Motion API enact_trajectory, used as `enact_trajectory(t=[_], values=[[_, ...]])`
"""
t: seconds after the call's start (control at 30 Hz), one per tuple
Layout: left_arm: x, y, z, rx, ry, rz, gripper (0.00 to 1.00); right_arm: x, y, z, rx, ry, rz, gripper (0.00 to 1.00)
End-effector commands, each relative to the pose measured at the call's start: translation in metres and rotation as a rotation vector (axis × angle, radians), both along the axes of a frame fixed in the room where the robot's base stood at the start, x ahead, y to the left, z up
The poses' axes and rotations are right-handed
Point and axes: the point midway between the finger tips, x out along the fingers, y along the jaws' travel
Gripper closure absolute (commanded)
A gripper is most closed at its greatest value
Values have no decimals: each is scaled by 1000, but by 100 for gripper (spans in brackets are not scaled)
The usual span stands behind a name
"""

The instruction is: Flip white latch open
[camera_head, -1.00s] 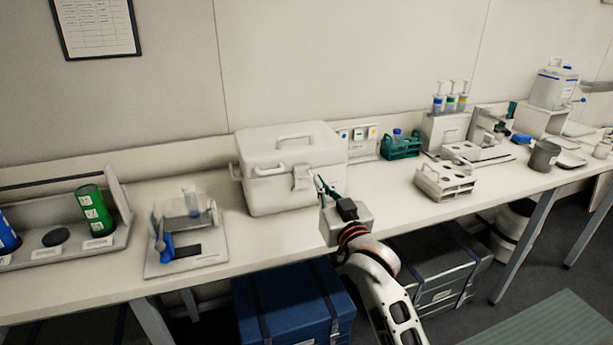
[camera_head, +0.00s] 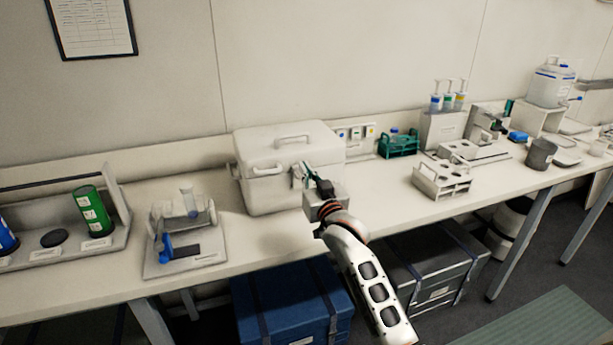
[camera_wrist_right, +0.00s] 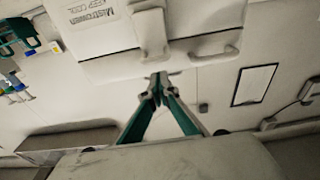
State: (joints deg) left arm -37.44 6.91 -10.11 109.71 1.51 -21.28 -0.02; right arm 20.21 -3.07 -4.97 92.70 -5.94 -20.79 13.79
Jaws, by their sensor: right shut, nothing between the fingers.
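The white cool box (camera_head: 264,190) stands closed on the bench in the head view, its lid on. The white latch (camera_wrist_right: 151,36) shows on the box front in the wrist view, lying close against it. In the head view the latch is largely hidden by my right gripper (camera_head: 306,169), which is at the box's front right. In the wrist view the teal fingers of the right gripper (camera_wrist_right: 158,86) meet at the tips, shut and empty, close to the latch's end. Whether they touch it I cannot tell. My left gripper is not in view.
A small device with a blue part (camera_head: 182,253) stands left of the box. A white rack (camera_head: 440,185) and a green rack (camera_head: 399,147) stand to the right. A blue crate (camera_head: 292,305) is under the bench. Bare bench lies right of the box.

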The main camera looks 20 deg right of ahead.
Motion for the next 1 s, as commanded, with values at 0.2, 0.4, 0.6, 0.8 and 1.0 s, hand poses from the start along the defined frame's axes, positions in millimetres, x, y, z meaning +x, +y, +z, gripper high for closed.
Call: enact_trajectory(t=[0.2,0.4,0.6,0.8,1.0], values=[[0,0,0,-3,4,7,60,-4,-1,-15,0,-3,-1,100],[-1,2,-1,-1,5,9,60,-5,-1,-17,1,-4,0,100],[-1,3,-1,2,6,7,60,-5,-1,-17,1,-4,0,100],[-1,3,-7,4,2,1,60,-7,-1,-21,2,-22,-1,100],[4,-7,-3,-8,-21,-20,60,-9,-1,-22,2,-55,-1,100]])
